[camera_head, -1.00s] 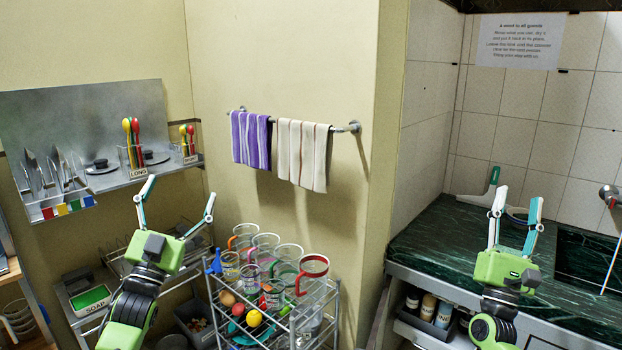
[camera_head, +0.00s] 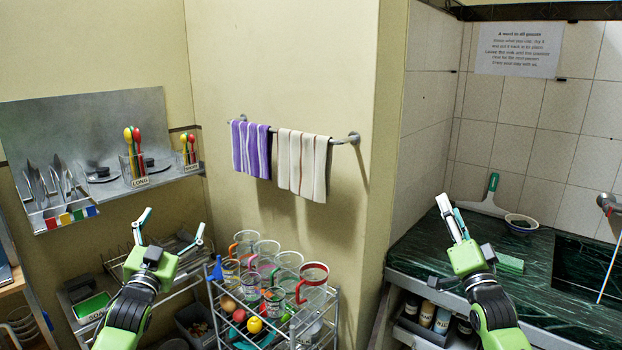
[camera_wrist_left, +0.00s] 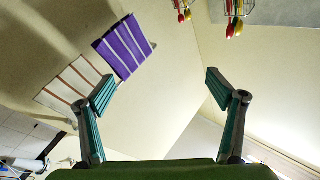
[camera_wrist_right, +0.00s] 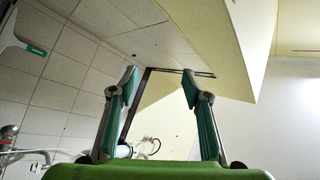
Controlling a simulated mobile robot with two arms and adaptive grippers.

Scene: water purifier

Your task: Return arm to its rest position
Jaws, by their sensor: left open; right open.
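My left gripper (camera_head: 173,222) is open and empty. It is raised at the left, in front of the dish rack and left of the glass cart. In the left wrist view its two fingers (camera_wrist_left: 160,85) stand wide apart with only wall and towels far beyond. My right gripper (camera_head: 451,206) is open and empty, tilted to the left in front of the green counter. In the right wrist view its fingers (camera_wrist_right: 159,78) are apart with nothing between them. The lower parts of both arms run out of the bottom of the head view.
A wire cart (camera_head: 334,310) with several glasses and mugs stands between my arms. The dark green counter (camera_head: 420,245) bears a squeegee (camera_head: 490,200), a bowl (camera_head: 521,222) and a green sponge (camera_head: 510,263). Towels (camera_head: 303,165) hang on the wall. A soap tray (camera_head: 92,305) is at left.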

